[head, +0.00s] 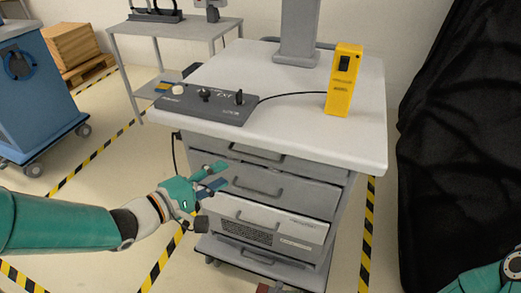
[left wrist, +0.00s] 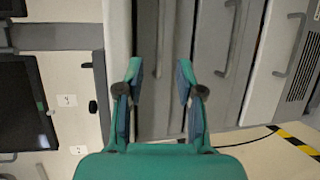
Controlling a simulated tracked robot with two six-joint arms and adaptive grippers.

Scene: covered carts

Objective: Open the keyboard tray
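The grey cart has a white top (head: 290,85) and a stack of grey fronts below it. The topmost front, which seems to be the keyboard tray (head: 300,165), sits flush under the top and looks shut. Its bar handle (head: 255,154) faces me; in the left wrist view a handle (left wrist: 159,45) shows beyond my fingers. My left gripper (head: 222,175) is in front of the cart's left side, near the upper drawers. The left wrist view shows its fingers (left wrist: 158,88) spread with nothing between them.
Below are a grey drawer (head: 290,190) and a lighter, vented unit (head: 300,232), both with handles. A control box (head: 207,103) and a yellow device (head: 343,82) stand on top. A blue cart (head: 40,90) is left; a black cover (head: 455,130) hangs right.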

